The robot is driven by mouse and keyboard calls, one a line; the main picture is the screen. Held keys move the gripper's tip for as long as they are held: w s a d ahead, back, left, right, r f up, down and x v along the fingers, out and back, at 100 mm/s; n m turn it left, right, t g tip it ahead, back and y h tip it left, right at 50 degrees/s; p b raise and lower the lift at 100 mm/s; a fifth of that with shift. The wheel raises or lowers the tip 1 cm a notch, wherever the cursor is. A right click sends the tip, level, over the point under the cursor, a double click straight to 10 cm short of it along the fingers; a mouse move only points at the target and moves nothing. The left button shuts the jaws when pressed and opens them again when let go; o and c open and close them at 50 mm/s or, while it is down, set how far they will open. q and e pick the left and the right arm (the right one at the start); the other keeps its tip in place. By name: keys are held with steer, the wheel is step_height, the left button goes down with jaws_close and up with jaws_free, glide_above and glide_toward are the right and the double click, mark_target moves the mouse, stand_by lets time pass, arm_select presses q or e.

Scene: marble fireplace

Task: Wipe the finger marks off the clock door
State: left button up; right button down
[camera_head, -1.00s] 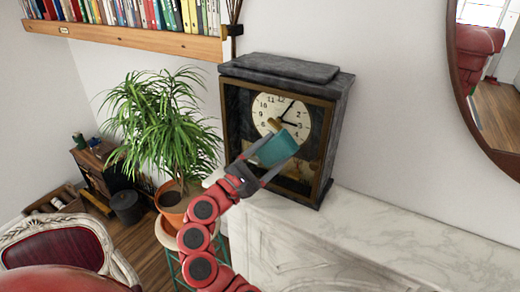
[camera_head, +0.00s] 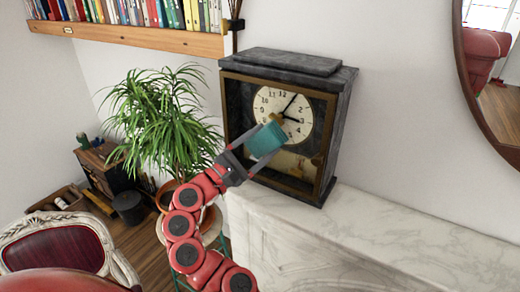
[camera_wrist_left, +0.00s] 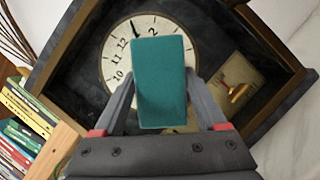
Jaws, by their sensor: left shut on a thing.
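The clock (camera_head: 343,100) is a dark grey stone case on the mantel. Its glazed door has a brass-coloured frame (camera_head: 331,152) and looks shut, with a white dial (camera_head: 268,103) behind it; the wrist view also shows the dial (camera_wrist_left: 112,68). My left gripper (camera_head: 257,147) is shut on a teal block-shaped pad (camera_head: 266,139) with a tan part at its top. The pad (camera_wrist_left: 160,85) is in front of the dial's lower part; I cannot tell whether it touches the glass. I cannot make out clear finger marks. My right gripper is out of view.
The white marble mantel (camera_head: 400,240) is clear to the clock's right. A potted plant (camera_head: 165,125) stands left of the clock, close to my left arm. A bookshelf (camera_head: 150,38) is at upper left. A round wood-framed mirror (camera_head: 474,95) hangs at right.

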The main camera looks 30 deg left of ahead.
mark_target(241, 125)
arm_select(q)
steer(key=shift+w+a+b, duration=0.1)
steer(key=shift+a+b, duration=0.3)
steer(key=shift+a, duration=0.6)
steer(key=shift+w+a+f+b, duration=0.1)
steer(key=shift+a+b, duration=0.5)
steer(key=shift+a, duration=0.75)
steer(key=shift+w+a+r+b, duration=0.15)
steer(key=shift+a+b, duration=0.15)
steer(key=shift+a, duration=0.45)
steer(key=shift+s+a+r+b, duration=0.1)
steer(key=shift+a+b, duration=0.15)
steer(key=shift+a, duration=0.45)
steer(key=shift+w+a, duration=0.15)
steer(key=shift+a, duration=0.45)
steer(key=shift+a+f, duration=0.15)
steer(key=shift+a, duration=0.15)
